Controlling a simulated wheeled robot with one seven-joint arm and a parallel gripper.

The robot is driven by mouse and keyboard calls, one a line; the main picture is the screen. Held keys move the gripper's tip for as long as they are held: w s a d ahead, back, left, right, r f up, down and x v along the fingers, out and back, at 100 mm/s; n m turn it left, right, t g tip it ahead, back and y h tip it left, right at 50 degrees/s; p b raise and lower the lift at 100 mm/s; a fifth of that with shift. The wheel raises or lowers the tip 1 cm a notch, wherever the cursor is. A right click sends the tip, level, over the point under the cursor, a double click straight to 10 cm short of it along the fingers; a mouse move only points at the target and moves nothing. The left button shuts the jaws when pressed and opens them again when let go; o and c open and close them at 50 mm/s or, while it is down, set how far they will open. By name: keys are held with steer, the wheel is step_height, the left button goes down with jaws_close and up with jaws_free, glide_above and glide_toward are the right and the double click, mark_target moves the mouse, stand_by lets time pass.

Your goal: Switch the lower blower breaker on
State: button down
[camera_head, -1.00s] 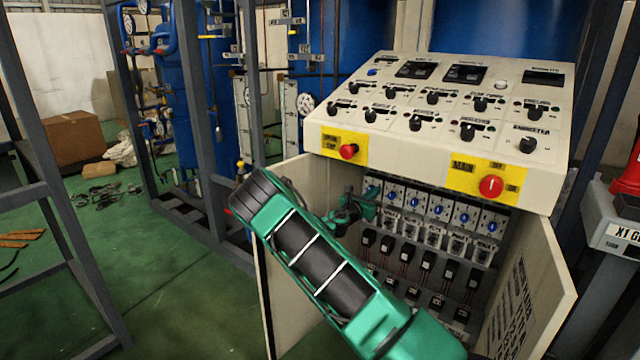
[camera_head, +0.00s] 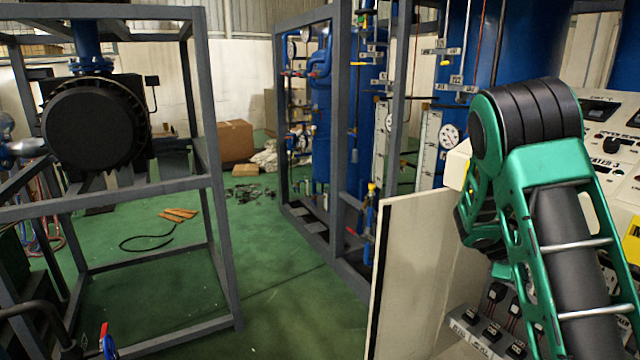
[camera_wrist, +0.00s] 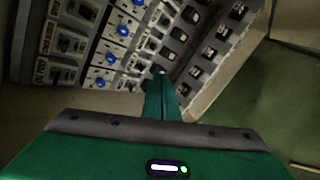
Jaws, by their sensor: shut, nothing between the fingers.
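The open breaker cabinet shows in the wrist view, with rows of breakers (camera_wrist: 145,45) and blue-knobbed units (camera_wrist: 110,57) running diagonally across the top. Their labels are too small and blurred to read, so I cannot tell which is the lower blower breaker or how its lever stands. My gripper (camera_wrist: 162,78) is shut and empty, its fingers pointing toward the breaker rows. Whether the tip touches anything is unclear. In the head view my green arm hides the gripper and most of the cabinet inside; only some lower black modules (camera_head: 492,318) show.
The cabinet's open door (camera_head: 415,270) stands left of my arm. The sloped control panel (camera_head: 605,165) is above right, partly hidden by the arm. A grey frame (camera_head: 340,150) with blue vessels stands behind the door.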

steer(key=s+a+r+m+y, duration=0.3)
steer(key=s+a+r, duration=0.1)
steer(key=s+a, duration=0.5)
steer(key=s+a+r+m+y, duration=0.35)
steer(key=s+a, duration=0.35)
steer(key=a, duration=0.3)
steer(key=s+a+r+m+y, duration=0.3)
steer(key=s+a+r, duration=0.2)
steer(key=s+a, duration=0.4)
steer(key=s+d+f+m+g, duration=0.1)
steer(key=s+d+m+g, duration=0.1)
steer(key=s+d, duration=0.3)
steer(key=s+d+f+m+g, duration=0.1)
steer(key=s+d+m, duration=0.3)
steer(key=s, duration=0.6)
steer(key=shift+s+d+g, duration=0.3)
steer(key=shift+d+g, duration=0.1)
steer(key=shift+d, duration=0.25)
steer(key=shift+f, duration=0.1)
